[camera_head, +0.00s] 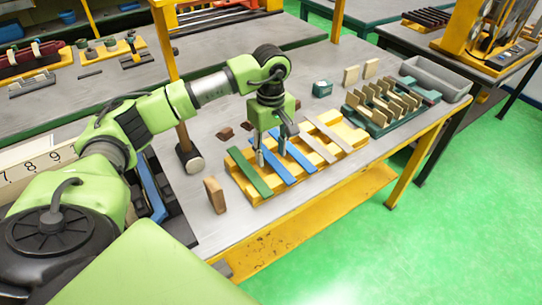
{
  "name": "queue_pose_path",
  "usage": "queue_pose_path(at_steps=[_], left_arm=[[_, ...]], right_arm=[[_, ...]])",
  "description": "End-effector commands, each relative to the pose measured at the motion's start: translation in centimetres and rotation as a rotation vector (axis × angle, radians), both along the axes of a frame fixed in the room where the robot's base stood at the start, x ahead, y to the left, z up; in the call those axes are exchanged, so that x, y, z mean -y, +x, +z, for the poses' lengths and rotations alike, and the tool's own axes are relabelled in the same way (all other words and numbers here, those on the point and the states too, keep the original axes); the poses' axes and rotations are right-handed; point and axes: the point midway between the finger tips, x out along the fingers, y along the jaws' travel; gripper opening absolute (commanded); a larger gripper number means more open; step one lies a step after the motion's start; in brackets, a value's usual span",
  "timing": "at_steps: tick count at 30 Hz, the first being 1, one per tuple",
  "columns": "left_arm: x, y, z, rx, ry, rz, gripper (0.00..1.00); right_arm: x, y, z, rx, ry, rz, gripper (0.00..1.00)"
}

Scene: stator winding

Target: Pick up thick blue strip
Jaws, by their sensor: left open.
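Two blue strips lie side by side on a yellow rack (356,137) on the grey table. One blue strip (281,171) is beside a green strip (248,171); the other blue strip (299,158) is just to its right. I cannot tell for sure which of them is the thick one. My left gripper (271,155) points down over the blue strips, open, with its fingers apart and nothing visible between them. The fingers hide parts of the strips, and I cannot tell whether they touch. My right gripper is not in view.
Two beige strips (324,130) lie on the rack's right part. A green slotted holder (385,108) and a grey bin (436,77) are at the right. The table's front edge is close to the rack.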

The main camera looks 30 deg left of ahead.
Motion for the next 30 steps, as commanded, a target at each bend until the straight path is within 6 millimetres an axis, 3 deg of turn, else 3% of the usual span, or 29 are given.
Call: queue_pose_path(at_steps=[8,12,23,30], left_arm=[[0.0,0.0,-0.3,0.001,0.000,0.000,0.38],[0.0,0.0,-0.3,0.001,0.000,0.000,0.01],[0.0,0.1,-0.2,0.002,-0.001,0.000,0.00],[0.0,0.2,1.8,0.006,0.000,0.000,0.00]], right_arm=[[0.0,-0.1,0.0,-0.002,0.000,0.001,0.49],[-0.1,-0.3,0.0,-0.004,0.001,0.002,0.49],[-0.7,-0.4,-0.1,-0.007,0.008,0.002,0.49],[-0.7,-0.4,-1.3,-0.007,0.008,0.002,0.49]])
